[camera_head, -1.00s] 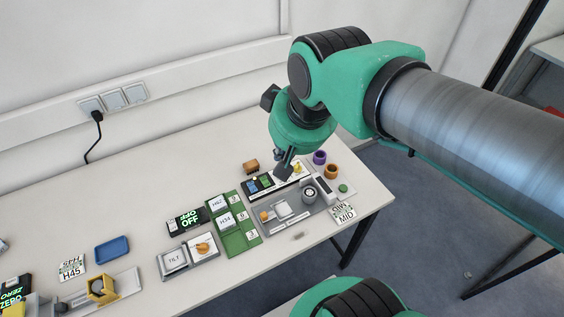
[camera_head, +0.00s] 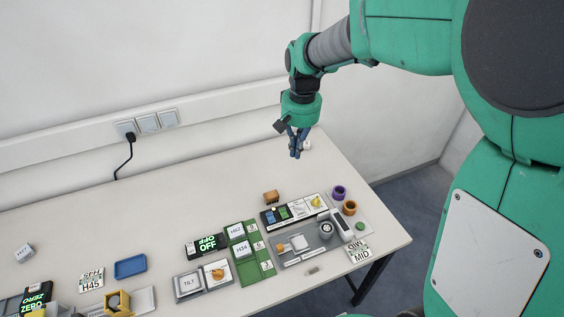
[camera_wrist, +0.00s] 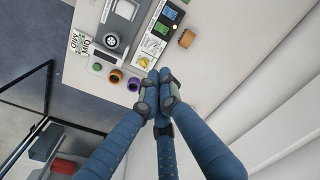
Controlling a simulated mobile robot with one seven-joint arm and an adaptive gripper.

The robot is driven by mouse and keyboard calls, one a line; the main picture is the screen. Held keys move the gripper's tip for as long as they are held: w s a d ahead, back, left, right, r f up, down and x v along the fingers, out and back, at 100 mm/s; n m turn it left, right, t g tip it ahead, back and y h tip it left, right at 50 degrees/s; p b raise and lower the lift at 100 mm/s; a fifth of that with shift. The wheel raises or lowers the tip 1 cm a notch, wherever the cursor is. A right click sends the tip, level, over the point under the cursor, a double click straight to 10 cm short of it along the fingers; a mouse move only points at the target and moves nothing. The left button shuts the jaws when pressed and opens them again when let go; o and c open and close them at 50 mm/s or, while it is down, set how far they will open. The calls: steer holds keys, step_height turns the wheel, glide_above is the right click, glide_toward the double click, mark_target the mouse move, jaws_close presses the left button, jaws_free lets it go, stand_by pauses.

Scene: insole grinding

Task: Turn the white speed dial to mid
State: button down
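A small round dial (camera_head: 326,229) with a pale face and dark rim sits on the grey machine (camera_head: 291,253) at the table's right; it also shows in the wrist view (camera_wrist: 111,41). I cannot tell its setting, nor be sure that it is the speed dial. A strip panel (camera_head: 299,209) behind it has blue, green and white fields and a yellow knob (camera_head: 316,202). A card reading MID (camera_head: 360,250) lies at the right. My gripper (camera_head: 295,155) hangs above the table behind the panel, apart from everything. Its fingertips meet in the wrist view (camera_wrist: 157,73), with nothing between them.
Purple (camera_head: 339,192) and orange (camera_head: 349,208) rings and a brown block (camera_head: 271,197) stand close to the panel. A green board (camera_head: 250,271), a TILT block (camera_head: 189,284) and a blue tray (camera_head: 130,266) lie to the left. The table's back is clear.

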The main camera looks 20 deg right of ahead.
mark_target(300, 207)
steer(key=w+d+f+g+p, duration=0.1)
steer(key=w+d+f, duration=0.1)
steer(key=f, duration=0.4)
steer(key=w+d+f+m+g, duration=0.1)
steer(key=w+d+f, duration=0.2)
steer(key=f, duration=0.3)
steer(key=w+d+f+m+g+y+p, duration=0.1)
steer(key=w+d+f, duration=0.2)
steer(key=f, duration=0.3)
steer(key=shift+w+d+f+p, duration=0.25)
steer(key=shift+w+f+p, duration=0.05)
steer(key=shift+w, duration=0.45)
steer(key=b+x, duration=0.2)
steer(key=x, duration=0.8)
steer(key=shift+s+a+f, duration=0.15)
steer(key=shift+s+a+b, duration=0.25)
steer(key=shift+s+a, duration=0.2)
steer(key=shift+s, duration=0.4)
steer(key=shift+s+a+b, duration=0.25)
steer(key=shift+s+a, duration=0.25)
steer(key=shift+s, duration=0.35)
steer(key=shift+s+m+p, duration=0.3)
steer(key=shift+m+p, duration=0.1)
steer(key=shift+m, duration=0.3)
